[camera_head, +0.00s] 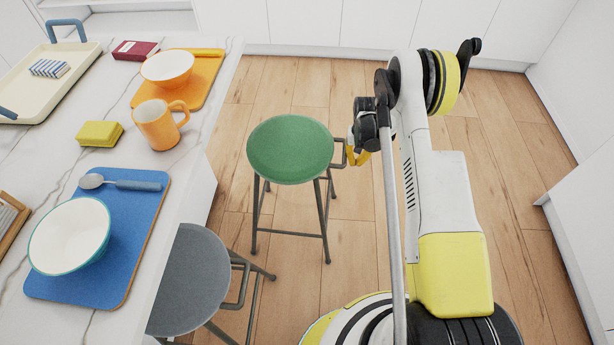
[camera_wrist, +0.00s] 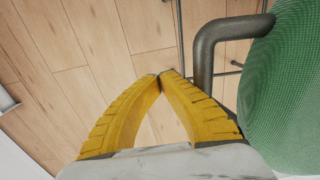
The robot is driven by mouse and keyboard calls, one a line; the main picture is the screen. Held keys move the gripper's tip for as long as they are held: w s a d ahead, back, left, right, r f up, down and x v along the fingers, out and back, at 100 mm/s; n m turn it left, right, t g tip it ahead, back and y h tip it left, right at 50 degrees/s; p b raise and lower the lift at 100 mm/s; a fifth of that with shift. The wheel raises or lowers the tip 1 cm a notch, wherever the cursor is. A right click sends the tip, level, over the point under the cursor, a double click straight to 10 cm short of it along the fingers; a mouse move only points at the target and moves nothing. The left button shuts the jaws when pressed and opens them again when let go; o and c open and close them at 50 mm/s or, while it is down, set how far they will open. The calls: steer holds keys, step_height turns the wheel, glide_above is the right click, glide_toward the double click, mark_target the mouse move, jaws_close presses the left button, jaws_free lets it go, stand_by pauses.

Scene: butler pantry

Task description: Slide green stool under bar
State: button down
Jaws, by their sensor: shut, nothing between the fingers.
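The green stool (camera_head: 290,148) stands upright on the wood floor, to the right of the marble-topped bar (camera_head: 213,92) and clear of its edge. It has a round green seat, dark metal legs and a bent metal handle on its right side. My gripper (camera_head: 353,158) is beside that handle, to the right of the seat. In the wrist view, my gripper's yellow fingers (camera_wrist: 160,75) meet at their tips with nothing between them. The handle (camera_wrist: 204,62) and part of the green seat (camera_wrist: 285,90) are just right of the fingers. Whether the fingers touch the handle cannot be told.
A grey stool (camera_head: 190,280) stands nearer, partly under the bar. On the bar are a white bowl (camera_head: 70,236) on a blue mat, an orange mug (camera_head: 156,126), a yellow sponge (camera_head: 99,133) and a tray (camera_head: 84,62). Floor behind the green stool is clear.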

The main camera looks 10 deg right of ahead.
steer(key=shift+a, duration=0.2)
steer(key=shift+w+a, duration=0.25)
steer(key=shift+a, duration=0.7)
steer(key=shift+w+a, duration=0.3)
steer(key=shift+a, duration=0.65)
steer(key=shift+w+a, duration=0.25)
steer(key=shift+a, duration=0.8)
steer(key=shift+w+a, duration=0.25)
steer(key=shift+a, duration=0.7)
steer(key=shift+w+a, duration=0.25)
steer(key=shift+a, duration=0.7)
steer(key=shift+w+a, duration=0.25)
steer(key=shift+a, duration=0.8)
steer(key=shift+w+a, duration=0.25)
steer(key=shift+a, duration=0.7)
steer(key=shift+w+a, duration=0.25)
steer(key=shift+a, duration=0.65)
steer(key=shift+w+a, duration=0.25)
steer(key=shift+a, duration=0.7)
